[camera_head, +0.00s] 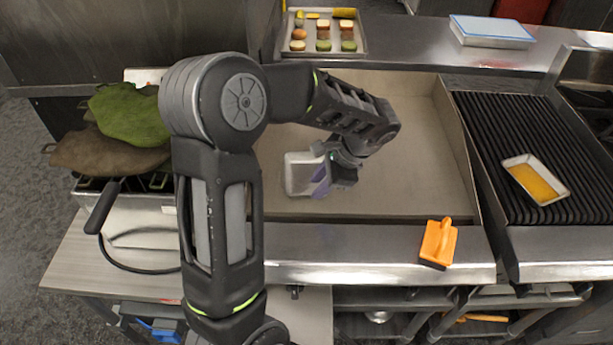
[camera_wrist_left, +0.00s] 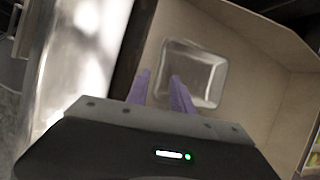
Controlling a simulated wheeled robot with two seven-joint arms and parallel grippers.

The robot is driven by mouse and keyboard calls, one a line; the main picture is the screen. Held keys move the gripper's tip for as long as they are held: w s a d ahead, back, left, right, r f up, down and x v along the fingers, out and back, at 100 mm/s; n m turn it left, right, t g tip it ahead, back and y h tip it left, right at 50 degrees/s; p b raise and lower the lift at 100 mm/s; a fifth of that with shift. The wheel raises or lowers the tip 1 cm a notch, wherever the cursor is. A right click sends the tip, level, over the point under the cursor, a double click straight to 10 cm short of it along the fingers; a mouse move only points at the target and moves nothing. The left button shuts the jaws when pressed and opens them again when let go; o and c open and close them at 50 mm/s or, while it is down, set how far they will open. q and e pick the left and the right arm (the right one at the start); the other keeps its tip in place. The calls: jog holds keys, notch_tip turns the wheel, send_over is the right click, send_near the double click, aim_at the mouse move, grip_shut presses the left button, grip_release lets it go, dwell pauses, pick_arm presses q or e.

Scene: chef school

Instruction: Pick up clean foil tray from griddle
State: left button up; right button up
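The clean foil tray (camera_head: 297,174) is an empty, pale silver rectangular tray on the left part of the griddle (camera_head: 400,190). It also shows in the left wrist view (camera_wrist_left: 197,72), just beyond my fingertips. My left gripper (camera_head: 321,184) is at the tray's right side in the head view, with its purple fingers low near the rim. In the left wrist view, the fingers (camera_wrist_left: 160,76) are apart, and one overlaps the tray's near edge. Whether they touch the tray I cannot tell. My right gripper is out of view.
A foil tray with orange-yellow contents (camera_head: 534,181) sits on the ribbed grill (camera_head: 520,130) at right. An orange-handled tool (camera_head: 438,243) lies on the front ledge. A food tray (camera_head: 344,47) stands behind. Raised walls border the griddle; its right half is clear.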

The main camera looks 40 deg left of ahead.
aim_at(311, 202)
pick_arm(q)
jog(key=p+x, duration=0.1)
jog(key=x, duration=0.2)
jog(key=shift+s+a+f, duration=0.2)
jog(key=shift+a+f, duration=0.15)
jog(key=shift+f, duration=0.2)
jog(key=shift+f+b, duration=0.25)
jog(key=shift+b, duration=0.05)
dwell(0.4)
jog(key=shift+c, duration=0.2)
grip_shut()
dwell(1.3)
